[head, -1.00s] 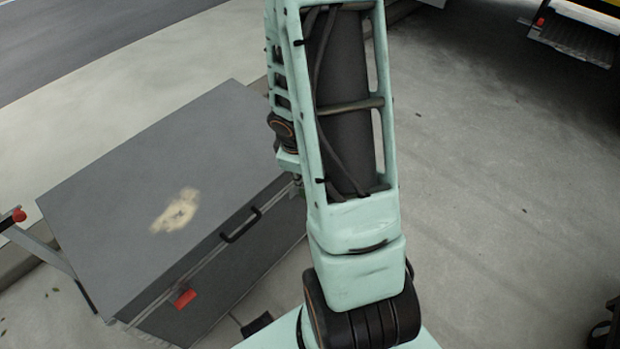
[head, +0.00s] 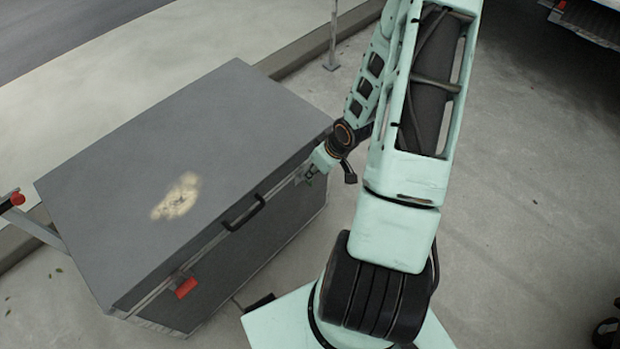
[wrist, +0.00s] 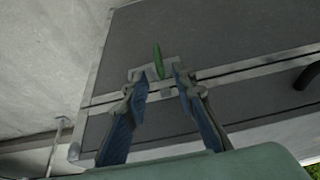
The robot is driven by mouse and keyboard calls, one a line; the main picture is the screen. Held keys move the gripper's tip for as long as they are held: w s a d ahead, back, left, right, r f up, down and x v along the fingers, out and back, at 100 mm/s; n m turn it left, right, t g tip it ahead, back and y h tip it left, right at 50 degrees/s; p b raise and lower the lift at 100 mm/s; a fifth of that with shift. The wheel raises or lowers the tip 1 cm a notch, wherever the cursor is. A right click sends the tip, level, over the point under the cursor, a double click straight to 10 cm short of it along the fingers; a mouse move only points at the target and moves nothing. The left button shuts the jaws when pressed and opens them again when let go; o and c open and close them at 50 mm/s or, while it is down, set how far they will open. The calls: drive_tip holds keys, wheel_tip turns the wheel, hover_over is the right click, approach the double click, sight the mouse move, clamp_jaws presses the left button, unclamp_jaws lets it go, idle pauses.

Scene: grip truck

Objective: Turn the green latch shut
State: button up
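The green latch (wrist: 158,60) is a narrow bar on a pale metal plate on the front of a grey case (head: 120,150). In the wrist view it points across the metal seam, not along it. My gripper (wrist: 160,72) is open, with one finger on each side of the latch's lower part in the picture. I cannot tell whether either finger touches it. In the head view my gripper (head: 307,174) is at the right end of the case front, and the latch is too small there to make out well.
A black handle (head: 243,213) sits mid-front on the case and a red latch (head: 186,288) near its left end. A thin post (head: 332,40) stands behind the case. A red-tipped bar (head: 16,200) is at the left. The concrete to the right is mostly clear.

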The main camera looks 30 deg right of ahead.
sight(310, 185)
drive_tip(key=b+x, duration=0.1)
drive_tip(key=x, duration=0.5)
drive_tip(key=shift+b, duration=0.3)
drive_tip(key=shift+c, duration=0.5)
clamp_jaws()
